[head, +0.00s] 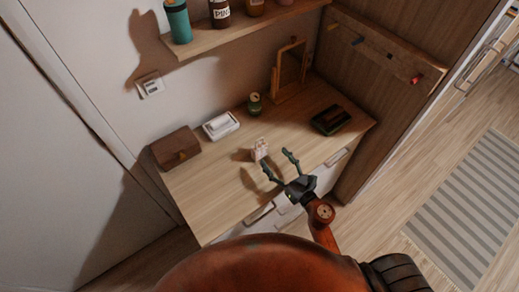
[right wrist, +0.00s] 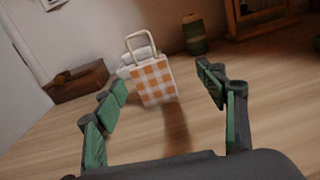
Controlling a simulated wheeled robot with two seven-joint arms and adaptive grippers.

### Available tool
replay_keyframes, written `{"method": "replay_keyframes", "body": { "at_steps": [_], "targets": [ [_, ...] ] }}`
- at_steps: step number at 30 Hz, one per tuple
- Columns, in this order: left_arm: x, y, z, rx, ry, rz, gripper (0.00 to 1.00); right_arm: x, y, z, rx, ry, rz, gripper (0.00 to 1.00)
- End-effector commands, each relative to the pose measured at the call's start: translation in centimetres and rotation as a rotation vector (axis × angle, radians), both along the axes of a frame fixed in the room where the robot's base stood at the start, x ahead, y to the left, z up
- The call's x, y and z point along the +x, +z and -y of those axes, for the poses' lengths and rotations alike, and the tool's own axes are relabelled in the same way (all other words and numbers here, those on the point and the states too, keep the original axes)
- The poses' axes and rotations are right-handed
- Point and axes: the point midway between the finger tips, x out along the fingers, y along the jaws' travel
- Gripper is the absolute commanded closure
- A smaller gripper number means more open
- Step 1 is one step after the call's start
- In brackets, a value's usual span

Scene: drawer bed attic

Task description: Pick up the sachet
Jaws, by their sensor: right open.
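The sachet (head: 261,150) looks like a small upright bag with a beige loop handle, standing on the wooden dresser top. In the right wrist view its orange and white checks show clearly (right wrist: 155,83). My right gripper (head: 277,162) is open and empty over the dresser's front part, its fingers pointing toward the sachet. In the right wrist view the sachet stands beyond and between the two green-padded fingers, apart from both. My left gripper is not in view.
On the dresser (head: 213,205) stand a brown box (head: 175,148), a white dish (head: 220,125), a green can (head: 255,104), a wooden framed stand (head: 290,72) and a dark tray (head: 331,120). A shelf (head: 240,32) with bottles hangs above. The dresser's front left is clear.

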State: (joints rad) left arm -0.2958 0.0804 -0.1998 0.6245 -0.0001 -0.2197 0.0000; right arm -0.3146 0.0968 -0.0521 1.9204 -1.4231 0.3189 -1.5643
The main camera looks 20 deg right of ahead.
Motion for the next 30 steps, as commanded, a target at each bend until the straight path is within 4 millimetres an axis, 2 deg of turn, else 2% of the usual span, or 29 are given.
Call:
{"method": "replay_keyframes", "body": {
  "at_steps": [3,11,21,30],
  "targets": [
    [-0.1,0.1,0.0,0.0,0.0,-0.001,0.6,0.4,-0.5,-1.3,-0.06,0.041,0.007,0.35],
    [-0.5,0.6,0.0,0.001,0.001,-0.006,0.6,2.8,-0.6,-2.4,-0.064,0.044,0.009,0.35],
    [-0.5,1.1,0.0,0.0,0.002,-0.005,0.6,6.8,-1.1,-4.2,-0.062,0.042,0.007,0.35],
    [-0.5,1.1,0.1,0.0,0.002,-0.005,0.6,7.1,-1.1,-4.3,-0.062,0.042,0.007,0.36]
  ]
}}
